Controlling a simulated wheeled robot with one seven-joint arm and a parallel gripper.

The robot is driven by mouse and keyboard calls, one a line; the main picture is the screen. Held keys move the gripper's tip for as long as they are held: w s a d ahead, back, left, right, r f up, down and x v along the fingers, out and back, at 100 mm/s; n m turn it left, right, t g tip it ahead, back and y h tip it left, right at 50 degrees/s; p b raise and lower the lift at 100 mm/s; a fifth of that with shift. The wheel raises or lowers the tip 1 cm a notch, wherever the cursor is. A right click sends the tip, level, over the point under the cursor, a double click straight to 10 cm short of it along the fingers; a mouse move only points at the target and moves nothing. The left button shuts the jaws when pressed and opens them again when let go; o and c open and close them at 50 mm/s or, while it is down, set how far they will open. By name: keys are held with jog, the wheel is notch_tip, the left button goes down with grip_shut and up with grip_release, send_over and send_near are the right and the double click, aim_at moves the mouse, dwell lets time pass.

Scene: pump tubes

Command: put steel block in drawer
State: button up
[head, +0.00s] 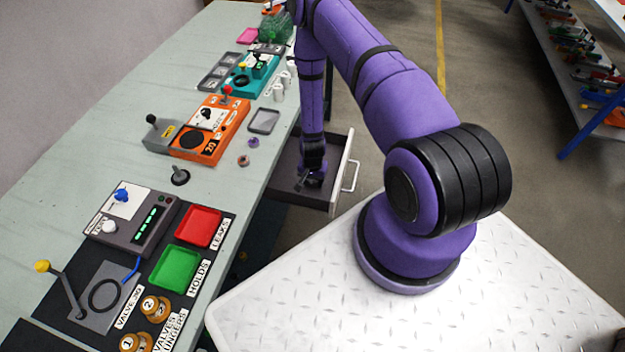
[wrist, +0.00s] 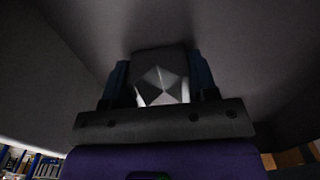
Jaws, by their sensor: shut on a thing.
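The drawer (head: 284,174) stands open, pulled out from under the long bench, with a dark interior and a pale front with a handle. My gripper (head: 309,181) points down into the drawer space, near its front. In the wrist view the steel block (wrist: 162,82) is a dark grey piece with lighter diamond-like facets. It sits between the two blue-grey fingers, and my gripper is shut on it. In the head view the block cannot be made out beneath my wrist. Whether it touches the drawer floor cannot be told.
The bench (head: 100,130) carries an orange control box (head: 210,130), a teal box (head: 250,75), a grey tray (head: 264,121), a red tray (head: 199,227) and a green tray (head: 174,267). The drawer handle (head: 351,176) sticks out at the right. Open floor lies beyond it.

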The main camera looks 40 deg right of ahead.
jog(key=shift+f, duration=0.15)
jog(key=o, duration=1.3)
jog(key=shift+c, duration=0.2)
notch_tip(320, 180, up, 12)
jog(key=shift+r, duration=0.2)
